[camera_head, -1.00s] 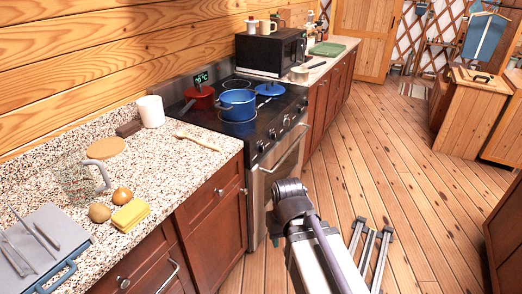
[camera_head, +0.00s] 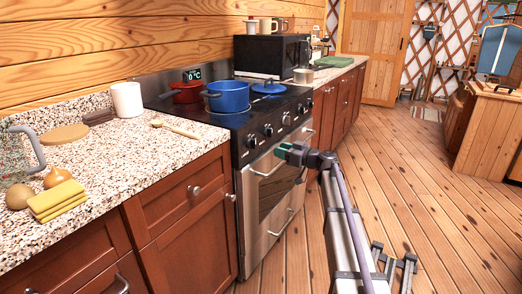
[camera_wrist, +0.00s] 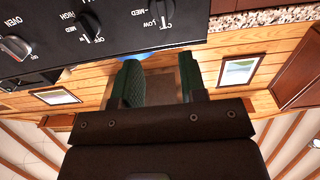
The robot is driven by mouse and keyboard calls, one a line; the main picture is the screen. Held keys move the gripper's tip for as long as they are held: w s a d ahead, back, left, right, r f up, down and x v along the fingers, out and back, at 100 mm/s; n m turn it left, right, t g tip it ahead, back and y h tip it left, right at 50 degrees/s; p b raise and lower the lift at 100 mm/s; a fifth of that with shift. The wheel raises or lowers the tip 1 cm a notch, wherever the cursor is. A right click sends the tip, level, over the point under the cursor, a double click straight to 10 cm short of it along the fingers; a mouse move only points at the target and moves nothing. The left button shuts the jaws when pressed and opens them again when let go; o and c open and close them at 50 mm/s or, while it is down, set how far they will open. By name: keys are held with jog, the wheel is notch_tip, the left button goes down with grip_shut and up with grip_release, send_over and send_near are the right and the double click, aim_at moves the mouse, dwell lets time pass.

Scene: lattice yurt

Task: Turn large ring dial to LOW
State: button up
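The wrist view shows three close up: one marked OVEN (camera_wrist: 15,47), a middle one (camera_wrist: 90,27) and another at the top (camera_wrist: 163,10), with LOW, MED, HIGH or OFF lettering. I cannot tell which is the large ring dial. My gripper (camera_head: 288,152) is in front of the oven door, below the dials. In the wrist view its green fingers (camera_wrist: 160,82) are apart with nothing between them.
A blue pot (camera_head: 228,98) and a red pan (camera_head: 187,92) stand on the cooktop. The oven door handle (camera_head: 270,165) juts out close to my gripper. The speckled counter (camera_head: 110,160) lies to the left. Open wooden floor (camera_head: 440,190) is to the right.

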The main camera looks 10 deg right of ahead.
aim_at(253, 144)
jog(key=x, duration=1)
jog(key=shift+a, duration=0.5)
jog(key=shift+w+f, duration=0.1)
jog(key=shift+c, duration=0.2)
grip_shut()
